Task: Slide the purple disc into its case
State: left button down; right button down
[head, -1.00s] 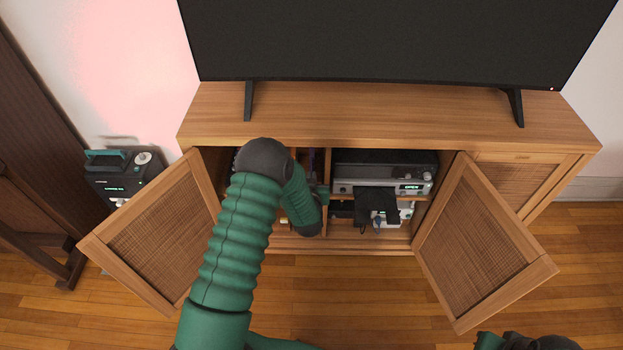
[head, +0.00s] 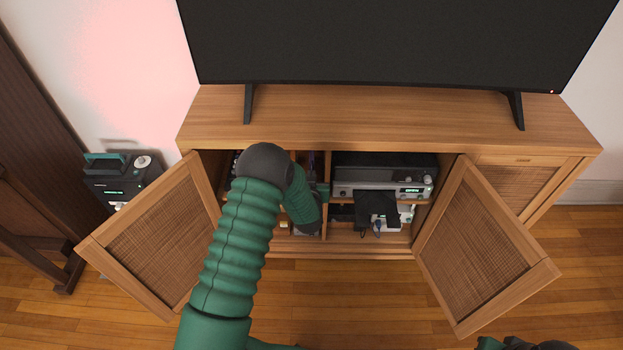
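My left arm reaches into the open cabinet. Its wrist bends down in front of the middle compartment, and my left gripper (head: 323,191) is small and mostly hidden there, beside the left edge of the disc player (head: 383,180). I cannot tell whether it is open or holds anything. The silver player has a lit display, and a black flat piece (head: 375,206), which looks like its tray, sticks out below its front. I cannot make out the purple disc or its case. Narrow dark, purplish items (head: 312,163) stand in the middle compartment. My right gripper is not clearly seen.
Two woven cabinet doors stand open, left (head: 160,240) and right (head: 485,245). A television (head: 400,40) stands on the cabinet top (head: 380,112). A lower shelf holds small devices and a cable. A dark device (head: 118,188) stands at left. The wooden floor in front is clear.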

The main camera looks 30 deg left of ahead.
pick_arm(q)
jog(key=shift+w+a, duration=0.2)
jog(key=shift+w, duration=0.1)
jog(key=shift+w+r, duration=0.1)
dwell(0.3)
jog(key=c, duration=1.6)
grip_release()
jog(key=shift+a, duration=0.1)
jog(key=p+v, duration=0.3)
jog(key=v, duration=1.3)
jog(key=shift+s+d+p, duration=0.25)
jog(key=shift+s+p, duration=0.05)
jog(key=shift+p, duration=0.05)
